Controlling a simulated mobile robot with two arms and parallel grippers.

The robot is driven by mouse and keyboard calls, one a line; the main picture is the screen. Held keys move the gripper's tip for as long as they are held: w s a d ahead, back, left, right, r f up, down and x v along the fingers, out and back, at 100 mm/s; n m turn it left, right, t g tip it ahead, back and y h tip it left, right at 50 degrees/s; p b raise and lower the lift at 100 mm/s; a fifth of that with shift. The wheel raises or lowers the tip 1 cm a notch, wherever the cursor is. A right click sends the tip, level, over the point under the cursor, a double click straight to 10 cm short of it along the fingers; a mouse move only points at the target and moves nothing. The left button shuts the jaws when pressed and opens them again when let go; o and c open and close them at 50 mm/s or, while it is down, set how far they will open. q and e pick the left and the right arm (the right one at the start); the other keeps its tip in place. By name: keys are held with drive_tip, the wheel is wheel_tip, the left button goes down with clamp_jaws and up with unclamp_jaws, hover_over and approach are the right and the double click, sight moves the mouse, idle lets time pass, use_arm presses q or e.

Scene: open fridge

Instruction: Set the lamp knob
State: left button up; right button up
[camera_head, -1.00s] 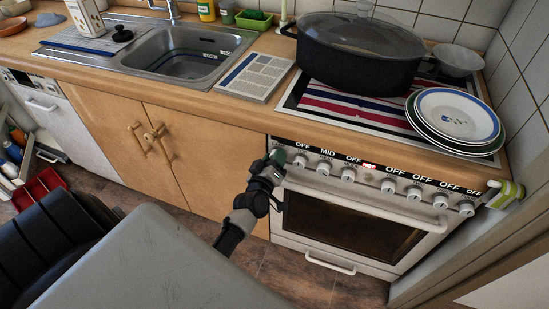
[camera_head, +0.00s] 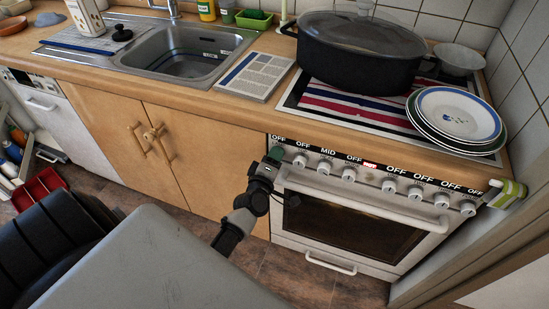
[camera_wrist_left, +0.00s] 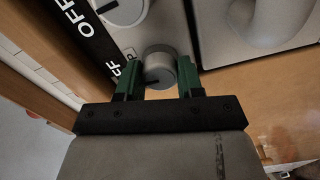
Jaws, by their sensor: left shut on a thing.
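My left gripper (camera_head: 275,155) is at the left end of the oven's control panel. In the left wrist view its green fingers (camera_wrist_left: 159,78) are shut on a round grey knob (camera_wrist_left: 160,66), with one finger on each side. In the head view the fingers mostly hide this leftmost knob. The label above it (camera_head: 278,138) reads OFF. I cannot read whether it is the lamp knob. Several other knobs (camera_head: 324,168) run along the panel to the right, with one label (camera_head: 328,152) reading MID. My right gripper is not in view.
The oven door handle (camera_head: 370,208) sticks out below the knobs. Above, the counter holds a large black pot (camera_head: 358,58), stacked plates (camera_head: 458,114) and a booklet (camera_head: 254,78). The cabinet doors (camera_head: 190,150) are left of the oven. Floor shows below.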

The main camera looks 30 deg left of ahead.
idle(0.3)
use_arm(q)
drive_tip(key=o, duration=0.9)
drive_tip(key=shift+o, duration=0.2)
drive_tip(key=shift+s, duration=0.1)
drive_tip(key=v, duration=1)
drive_tip(key=shift+s, duration=0.35)
drive_tip(key=shift+f, duration=0.1)
